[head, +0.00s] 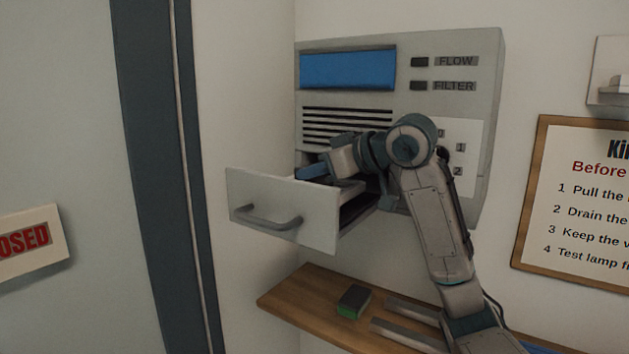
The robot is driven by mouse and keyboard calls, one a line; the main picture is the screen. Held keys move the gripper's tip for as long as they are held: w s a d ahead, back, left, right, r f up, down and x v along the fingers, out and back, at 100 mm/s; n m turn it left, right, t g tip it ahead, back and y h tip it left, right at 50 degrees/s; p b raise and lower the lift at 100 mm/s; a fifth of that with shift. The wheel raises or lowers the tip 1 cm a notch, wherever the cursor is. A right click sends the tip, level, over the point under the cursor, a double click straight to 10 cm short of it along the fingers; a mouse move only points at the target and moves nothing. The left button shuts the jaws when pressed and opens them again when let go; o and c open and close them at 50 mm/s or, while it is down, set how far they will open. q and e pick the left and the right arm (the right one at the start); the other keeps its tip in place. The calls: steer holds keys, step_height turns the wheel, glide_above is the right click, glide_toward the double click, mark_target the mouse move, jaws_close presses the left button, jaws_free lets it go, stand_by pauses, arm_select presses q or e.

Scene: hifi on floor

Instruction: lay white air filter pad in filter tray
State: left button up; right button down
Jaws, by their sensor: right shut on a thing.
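The filter tray (283,208) is a drawer pulled out of the grey wall unit, with a pale front and a dark handle. My right gripper (316,173) reaches in over the open tray from the right, just behind its front panel. It is shut on the white air filter pad (347,188), of which only a pale edge shows low in the tray opening. The tray front and my right arm hide most of the pad and the tray floor, so I cannot tell whether the pad touches the floor. My left gripper is out of view.
The wall unit (400,103) has a blue panel and vent slots above the tray. A wooden shelf (290,297) below holds a dark block with a green base (353,301) and pale bars (408,333). A framed notice (578,205) hangs at right.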

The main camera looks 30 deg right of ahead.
steer(key=shift+s+a+f, duration=0.1)
steer(key=shift+s+f, duration=0.05)
steer(key=shift+f, duration=0.35)
steer(key=shift+s+f, duration=0.1)
steer(key=shift+f, duration=0.4)
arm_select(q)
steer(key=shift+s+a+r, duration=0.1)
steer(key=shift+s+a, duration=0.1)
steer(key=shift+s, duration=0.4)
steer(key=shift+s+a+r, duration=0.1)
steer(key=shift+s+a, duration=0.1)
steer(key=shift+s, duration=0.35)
arm_select(e)
steer(key=shift+f, duration=0.15)
steer(key=c, duration=1.4)
jaws_free()
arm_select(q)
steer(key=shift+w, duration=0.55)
